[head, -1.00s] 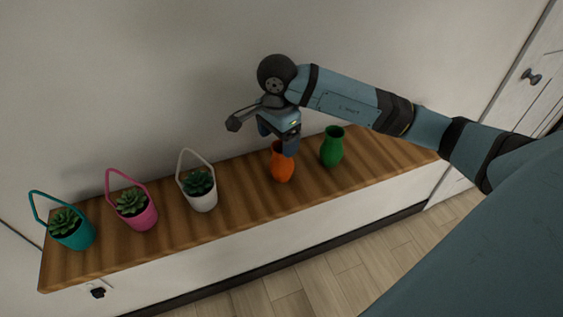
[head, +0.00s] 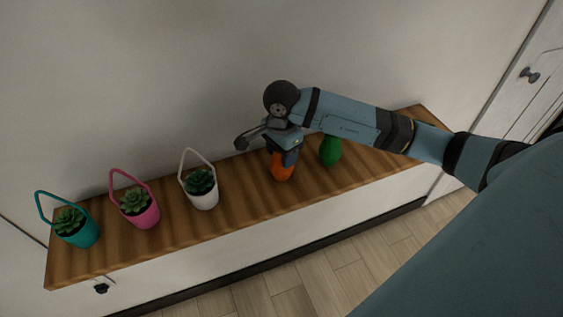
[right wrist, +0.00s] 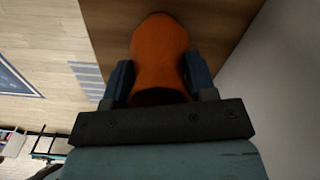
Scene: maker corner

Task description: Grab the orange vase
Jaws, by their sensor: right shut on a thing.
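The orange vase (head: 283,173) stands on the wooden shelf top, its upper part hidden behind my right gripper (head: 287,155) in the head view. In the right wrist view the vase (right wrist: 158,60) lies between the two blue fingers of my right gripper (right wrist: 160,84), one finger on each side near its neck. The right gripper is shut on the vase. My left gripper is not in view.
A green vase (head: 330,152) stands close to the right of the orange one, partly behind my right arm. White (head: 203,194), pink (head: 139,213) and teal (head: 76,232) handled pots with succulents stand to the left on the wooden shelf top (head: 240,180). A wall rises behind.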

